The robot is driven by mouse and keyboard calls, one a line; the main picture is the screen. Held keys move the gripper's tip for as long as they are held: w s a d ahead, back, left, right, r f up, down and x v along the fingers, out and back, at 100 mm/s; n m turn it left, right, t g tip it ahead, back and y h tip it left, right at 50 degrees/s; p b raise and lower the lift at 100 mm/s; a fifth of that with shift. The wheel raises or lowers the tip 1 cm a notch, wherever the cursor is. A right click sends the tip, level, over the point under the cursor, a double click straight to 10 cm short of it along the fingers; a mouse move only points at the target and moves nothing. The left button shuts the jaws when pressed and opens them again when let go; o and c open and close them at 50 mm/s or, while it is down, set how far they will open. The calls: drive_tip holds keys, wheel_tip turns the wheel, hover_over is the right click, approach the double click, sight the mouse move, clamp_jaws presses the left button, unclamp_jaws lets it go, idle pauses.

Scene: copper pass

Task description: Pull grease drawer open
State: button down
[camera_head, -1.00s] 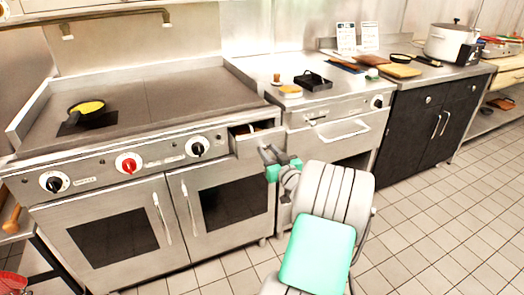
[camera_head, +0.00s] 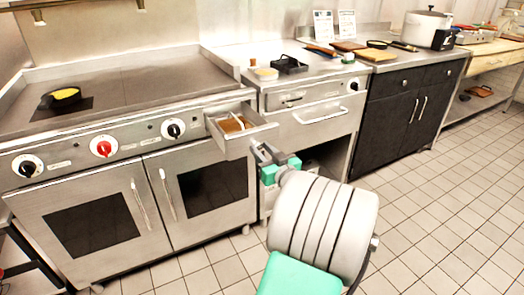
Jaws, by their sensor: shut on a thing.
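The grease drawer (camera_head: 237,143) is a small steel drawer at the right end of the griddle range's control panel. It stands pulled out from the front, and brown contents (camera_head: 231,124) show inside it. My gripper (camera_head: 264,152), with dark fingers and a green body, is at the right part of the drawer's front and is shut on it. The exact contact on the drawer front is partly hidden by the fingers.
The griddle range (camera_head: 120,85) bears a pan with yellow food (camera_head: 62,97). Its oven doors have vertical handles below. A steel unit (camera_head: 318,112) and a black cabinet (camera_head: 410,110) stand to the right. The tiled floor (camera_head: 440,215) is clear at the right.

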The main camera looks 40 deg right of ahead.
drive_tip(key=c, duration=1.1)
unclamp_jaws()
drive_tip(key=shift+o, duration=0.2)
drive_tip(key=shift+s, duration=0.1)
drive_tip(key=v, duration=0.7)
drive_tip(key=shift+s, duration=0.3)
drive_tip(key=shift+a, duration=0.15)
